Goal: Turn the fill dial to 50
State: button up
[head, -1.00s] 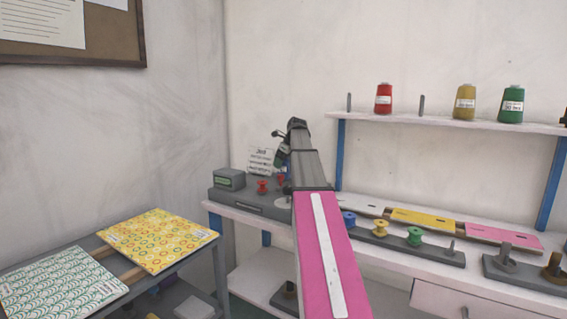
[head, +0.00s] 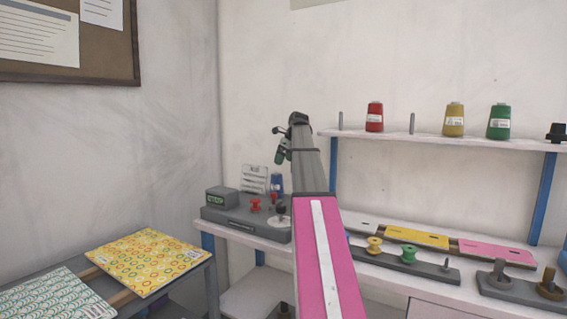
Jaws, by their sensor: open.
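The fill dial (head: 278,221) is a pale disc with a dark knob (head: 281,209) at the right end of a grey machine base (head: 232,221) on the bench. Its marks are too small to read. My gripper (head: 281,156) is at the far end of my pink and grey arm. It is open and hangs above and behind the dial, in front of the wall, apart from the dial in the picture. My arm passes just right of the dial and hides the bench behind it.
The base also bears a display box (head: 221,198) with green letters and a red bobbin (head: 255,205). A blue spool (head: 277,185) and a card (head: 254,179) stand behind. A bobbin rack (head: 425,263) lies right of my arm. A shelf (head: 430,133) holds thread cones.

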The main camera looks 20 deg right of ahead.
aim_at(281, 210)
jog(key=k+j, duration=0.25)
jog(key=k, duration=0.2)
jog(key=k+j, duration=0.2)
jog(key=k, duration=0.3)
jog(key=k+j, duration=0.25)
jog(key=k, duration=0.2)
